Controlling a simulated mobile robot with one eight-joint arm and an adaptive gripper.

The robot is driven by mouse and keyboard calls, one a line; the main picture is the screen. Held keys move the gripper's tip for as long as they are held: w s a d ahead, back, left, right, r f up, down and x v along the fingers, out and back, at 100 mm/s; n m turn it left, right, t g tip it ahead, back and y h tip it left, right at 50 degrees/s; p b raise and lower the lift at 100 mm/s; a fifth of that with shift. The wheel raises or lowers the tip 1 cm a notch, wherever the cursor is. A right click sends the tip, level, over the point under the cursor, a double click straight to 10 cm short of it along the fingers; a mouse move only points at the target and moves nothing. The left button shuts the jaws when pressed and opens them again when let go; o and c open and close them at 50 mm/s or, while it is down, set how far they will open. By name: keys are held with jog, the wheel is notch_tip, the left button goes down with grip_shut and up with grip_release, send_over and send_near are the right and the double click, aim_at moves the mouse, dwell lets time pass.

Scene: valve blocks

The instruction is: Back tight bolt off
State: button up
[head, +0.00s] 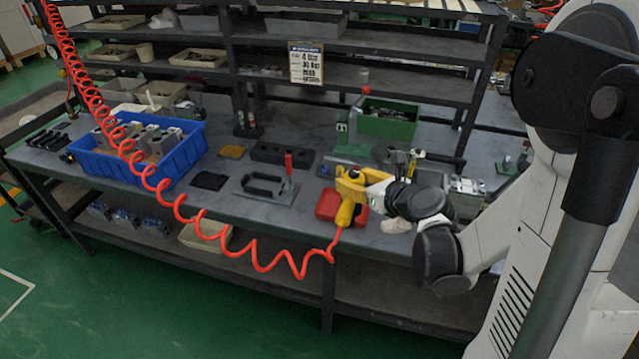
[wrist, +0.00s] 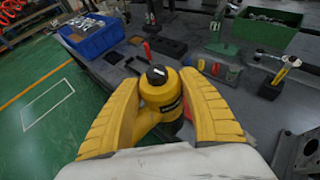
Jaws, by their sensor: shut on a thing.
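My gripper (head: 352,184) is at the front edge of the bench, shut on a yellow power tool (head: 345,213). The tool's handle hangs down to a coiled red hose (head: 300,266). In the wrist view the yellow fingers (wrist: 162,82) close on both sides of the yellow tool body (wrist: 163,95), which has a black round cap on top. A red pad or holder (head: 327,205) is beside and under the tool; whether they touch is unclear. A grey metal block (head: 467,187) stands right of my wrist. I cannot make out a bolt in either view.
A blue crate (head: 197,160) with several grey blocks stands on the left of the bench. A clamp fixture with a red handle (head: 289,163) lies left of the tool. A green bin (head: 388,124) is at the back. The hose hangs in front of the bench.

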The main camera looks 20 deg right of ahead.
jog(key=d+r+p, duration=0.3)
jog(key=d+r, duration=0.3)
jog(key=d, duration=0.3)
jog(key=s+d+r+m+h+p, duration=0.1)
jog(key=d+r+p, duration=0.3)
jog(key=d, duration=0.6)
jog(key=s+d+r+m+h+p, duration=0.1)
jog(key=d+r+p, duration=0.2)
jog(key=d+r, duration=0.5)
jog(key=shift+d+r+t, duration=0.25)
jog(key=shift+d+t, duration=0.05)
jog(key=shift+d, duration=0.7)
jog(key=shift+f, duration=0.1)
notch_tip(320, 180, down, 5)
jog(key=b, duration=0.4)
jog(key=shift+r, duration=0.2)
jog(key=shift+f+b, duration=1)
jog(key=shift+b, duration=0.25)
